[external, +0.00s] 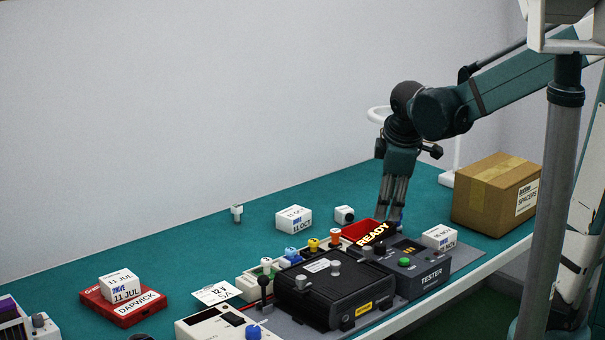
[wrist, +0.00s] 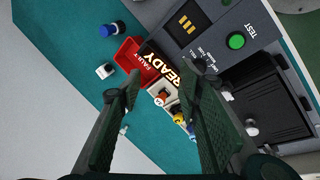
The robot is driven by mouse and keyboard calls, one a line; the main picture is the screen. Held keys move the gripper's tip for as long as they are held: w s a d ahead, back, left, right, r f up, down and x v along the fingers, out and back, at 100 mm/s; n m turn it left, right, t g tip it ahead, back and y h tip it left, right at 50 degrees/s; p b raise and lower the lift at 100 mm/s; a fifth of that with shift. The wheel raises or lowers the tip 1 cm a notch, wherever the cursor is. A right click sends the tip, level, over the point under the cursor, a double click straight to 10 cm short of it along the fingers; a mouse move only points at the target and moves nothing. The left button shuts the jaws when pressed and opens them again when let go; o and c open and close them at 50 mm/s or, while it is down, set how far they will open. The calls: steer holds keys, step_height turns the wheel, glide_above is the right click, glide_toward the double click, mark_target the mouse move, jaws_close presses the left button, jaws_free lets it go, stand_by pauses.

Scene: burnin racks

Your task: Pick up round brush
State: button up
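A short blue round piece with a paler end (wrist: 108,29) lies on the teal table beyond the red tray in the wrist view. It may be the round brush, but its bristles cannot be made out. In the external view, a bit of blue (external: 401,221) shows beside the fingertips, mostly hidden. My gripper (wrist: 164,80) is open, with its two fingers spread and nothing between them. In the external view, my gripper (external: 388,214) points down behind the tester, close to the red tray. The blue piece is outside the fingers.
The red tray (wrist: 125,50) and READY label lie by the tester (external: 432,277) and black rack unit (external: 325,298). A small white block (external: 344,214) and white drive boxes (external: 293,220) stand nearby. A cardboard box (external: 490,205) is at right. The back-left table is largely clear.

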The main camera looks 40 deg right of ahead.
steer(key=w+d+f+n+g+h+p, duration=0.1)
steer(key=w+d+f+n+g+p, duration=0.1)
steer(key=d, duration=0.5)
steer(key=w+d+f+n+g+h+p, duration=0.1)
steer(key=w+d+f+n+g+p, duration=0.1)
steer(key=w+d+f+n+p, duration=0.3)
steer(key=w+d+n+p, duration=0.1)
steer(key=w+n+p, duration=0.1)
steer(key=w+p, duration=0.1)
steer(key=shift+w+d+p, duration=0.35)
steer(key=shift+w+d, duration=0.05)
steer(key=shift+w, duration=0.2)
steer(key=shift+f, duration=0.1)
steer(key=shift+x, duration=1.2)
steer(key=shift+d, duration=0.1)
steer(key=shift+x, duration=2.5)
